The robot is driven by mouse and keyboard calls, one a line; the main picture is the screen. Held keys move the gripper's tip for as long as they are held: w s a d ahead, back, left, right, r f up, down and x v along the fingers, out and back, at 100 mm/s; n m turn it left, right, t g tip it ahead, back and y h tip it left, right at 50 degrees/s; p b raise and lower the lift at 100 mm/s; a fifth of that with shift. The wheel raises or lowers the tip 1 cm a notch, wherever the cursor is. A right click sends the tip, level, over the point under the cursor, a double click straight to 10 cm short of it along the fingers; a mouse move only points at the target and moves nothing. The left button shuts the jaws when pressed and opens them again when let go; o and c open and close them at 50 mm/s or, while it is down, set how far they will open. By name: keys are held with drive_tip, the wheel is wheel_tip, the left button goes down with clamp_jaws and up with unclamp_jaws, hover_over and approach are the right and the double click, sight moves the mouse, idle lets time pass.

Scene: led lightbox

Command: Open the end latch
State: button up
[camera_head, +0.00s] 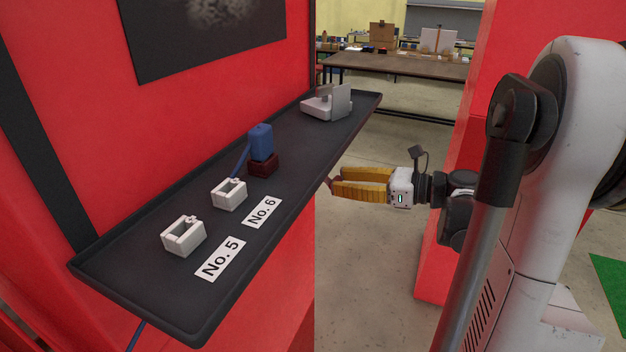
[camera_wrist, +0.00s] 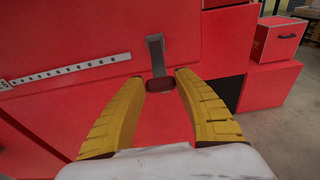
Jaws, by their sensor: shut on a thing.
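The end latch shows in the wrist view as a grey metal lever (camera_wrist: 155,52) with a dark red grip (camera_wrist: 160,84) at its lower end, against a red panel. My gripper (camera_wrist: 161,82) is shut on the dark red grip, with one yellow finger on each side of it. In the head view my gripper (camera_head: 335,184) is past the shelf's right edge, its fingers pointing left. A small dark red piece shows at its fingertips there; the rest of the latch is hidden behind the shelf.
A black shelf (camera_head: 130,258) holds two white brackets (camera_head: 183,236) (camera_head: 229,194) beside labels No. 5 and No. 6, a blue block (camera_head: 261,141) and a grey device (camera_head: 327,103). A white strip (camera_wrist: 66,71) with dark marks lies left of the latch. A red box (camera_wrist: 275,42) stands right.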

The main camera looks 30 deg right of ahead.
drive_tip(key=shift+s+d+r+p, duration=0.15)
drive_tip(key=shift+r, duration=0.2)
drive_tip(key=shift+s+d+r+p, duration=0.1)
drive_tip(key=shift+r+p, duration=0.05)
drive_tip(key=shift+r, duration=0.2)
drive_tip(key=shift+r, duration=0.1)
drive_tip(key=shift+s+d+r+p, duration=0.15)
drive_tip(key=shift+s+r+p, duration=0.05)
drive_tip(key=shift+r+p, duration=0.6)
drive_tip(key=shift+c, duration=0.2)
drive_tip(key=shift+r, duration=0.15)
drive_tip(key=shift+r, duration=0.25)
drive_tip(key=o, duration=1.1)
drive_tip(key=shift+s, duration=0.1)
